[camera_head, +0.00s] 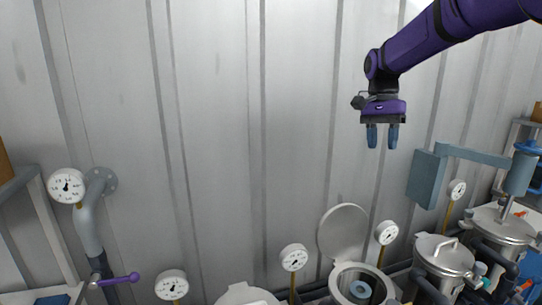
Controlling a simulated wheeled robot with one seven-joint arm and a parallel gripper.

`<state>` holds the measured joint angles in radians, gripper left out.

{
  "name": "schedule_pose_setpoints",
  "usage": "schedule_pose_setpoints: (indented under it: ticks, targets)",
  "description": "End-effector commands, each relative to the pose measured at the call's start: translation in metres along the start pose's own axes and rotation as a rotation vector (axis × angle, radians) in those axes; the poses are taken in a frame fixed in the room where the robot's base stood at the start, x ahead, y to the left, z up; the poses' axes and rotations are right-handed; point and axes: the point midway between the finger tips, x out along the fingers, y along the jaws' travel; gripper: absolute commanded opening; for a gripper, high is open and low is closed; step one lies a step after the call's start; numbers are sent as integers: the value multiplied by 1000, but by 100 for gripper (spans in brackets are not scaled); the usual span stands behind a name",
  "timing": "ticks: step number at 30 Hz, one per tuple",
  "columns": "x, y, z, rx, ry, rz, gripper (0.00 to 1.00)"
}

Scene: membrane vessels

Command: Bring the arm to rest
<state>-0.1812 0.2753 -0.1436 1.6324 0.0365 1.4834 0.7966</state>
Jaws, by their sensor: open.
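My purple arm reaches in from the top right. My gripper (382,137) hangs at its end with the two blue fingers pointing down and apart. Nothing is between the fingers. It is in the air, above the metal vessels and clear of them.
Gauges (294,257) line the front. A purple-handled valve (121,279) is at left. The ribbed wall (220,120) is behind.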

Motion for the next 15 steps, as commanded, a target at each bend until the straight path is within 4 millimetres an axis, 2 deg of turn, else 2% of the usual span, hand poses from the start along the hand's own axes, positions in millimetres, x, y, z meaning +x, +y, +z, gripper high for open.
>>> schedule_pose_setpoints:
  ticks: [1,7,15]
  targets:
    - [-6,15,10,-30,17,-28,40]
    - [-15,66,45,-159,95,-120,40]
    - [-10,129,96,-332,229,-216,40]
